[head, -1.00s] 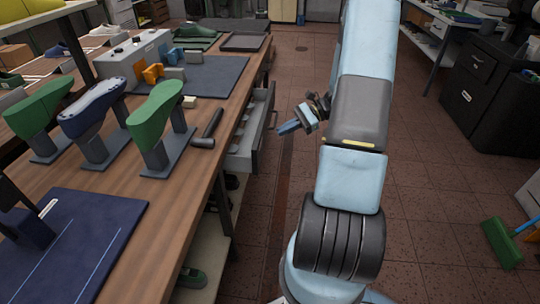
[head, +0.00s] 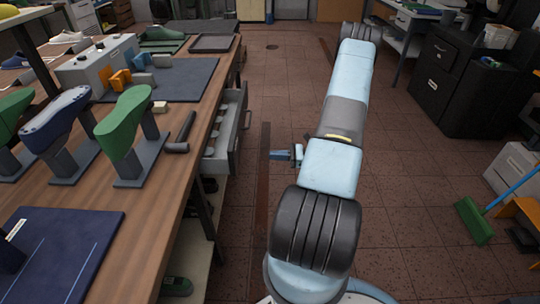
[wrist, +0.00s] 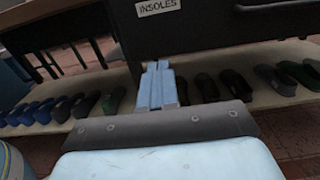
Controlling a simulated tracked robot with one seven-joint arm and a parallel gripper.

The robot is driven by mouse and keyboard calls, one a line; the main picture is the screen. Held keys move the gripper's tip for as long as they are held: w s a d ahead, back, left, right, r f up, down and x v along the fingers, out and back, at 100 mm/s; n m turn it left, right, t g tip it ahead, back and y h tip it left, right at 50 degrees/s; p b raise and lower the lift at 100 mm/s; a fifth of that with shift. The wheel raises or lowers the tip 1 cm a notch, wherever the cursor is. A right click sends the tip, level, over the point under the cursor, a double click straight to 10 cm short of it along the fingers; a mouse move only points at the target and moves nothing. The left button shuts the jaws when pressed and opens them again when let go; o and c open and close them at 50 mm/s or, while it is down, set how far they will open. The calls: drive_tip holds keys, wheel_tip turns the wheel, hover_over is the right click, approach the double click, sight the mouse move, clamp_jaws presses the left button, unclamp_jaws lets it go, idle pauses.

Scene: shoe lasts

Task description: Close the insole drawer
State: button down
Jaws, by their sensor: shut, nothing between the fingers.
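The insole drawer (head: 224,133) is pulled out from the right side of the workbench in the head view, with pale contents inside. In the wrist view its dark front (wrist: 220,22) fills the top and carries a white label reading INSOLES. My gripper (head: 276,155) is to the right of the drawer front in the head view, pointing left, with a visible gap between them. In the wrist view my gripper's fingers (wrist: 157,78) are together and empty, pointing at the area just below the drawer front.
The wooden workbench (head: 165,215) holds green and blue shoe lasts on stands (head: 124,123) and a hammer (head: 181,135). Several shoes (wrist: 235,84) line a lower shelf. A black cabinet (head: 455,85) and green broom (head: 473,220) stand right. The aisle floor is clear.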

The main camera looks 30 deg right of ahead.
sight(237, 155)
drive_tip(key=x, duration=1.2)
drive_tip(key=shift+w, duration=0.15)
